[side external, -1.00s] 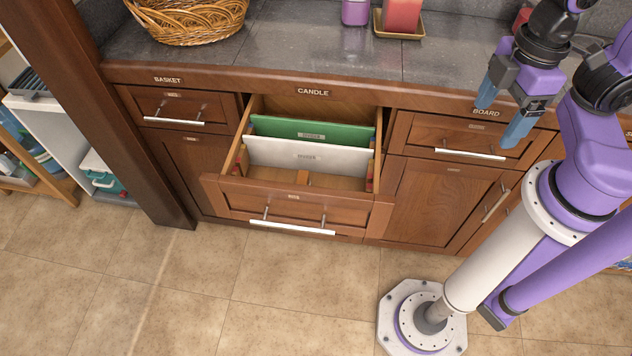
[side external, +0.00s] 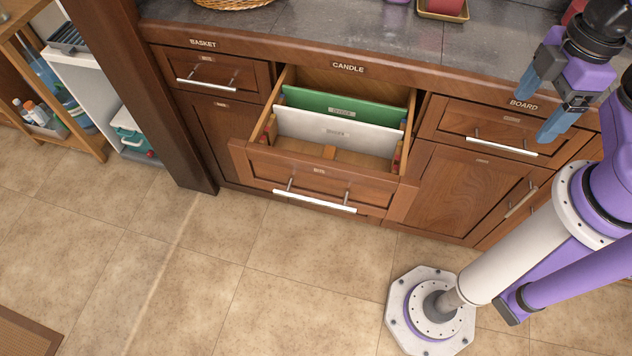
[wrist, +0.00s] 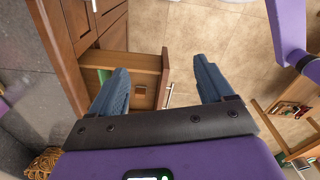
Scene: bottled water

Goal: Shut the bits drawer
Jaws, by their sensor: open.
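Inside stand a green divider (side external: 335,104) and a white divider (side external: 340,130). My gripper (side external: 536,112) is open and empty, with blue fingers. In the side view it appears to the right of the drawer, in front of the counter by the board label. In the wrist view the open drawer (wrist: 144,97) shows between and beyond the fingers, with part of it hidden by the left finger.
Closed drawers sit on the left (side external: 215,72) and right (side external: 490,128), each with a bar handle. The right closed drawer is near my gripper. A wicker basket (side external: 232,3) and a red candle (side external: 443,6) stand on the counter (side external: 310,30). The tiled floor before the drawer is clear.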

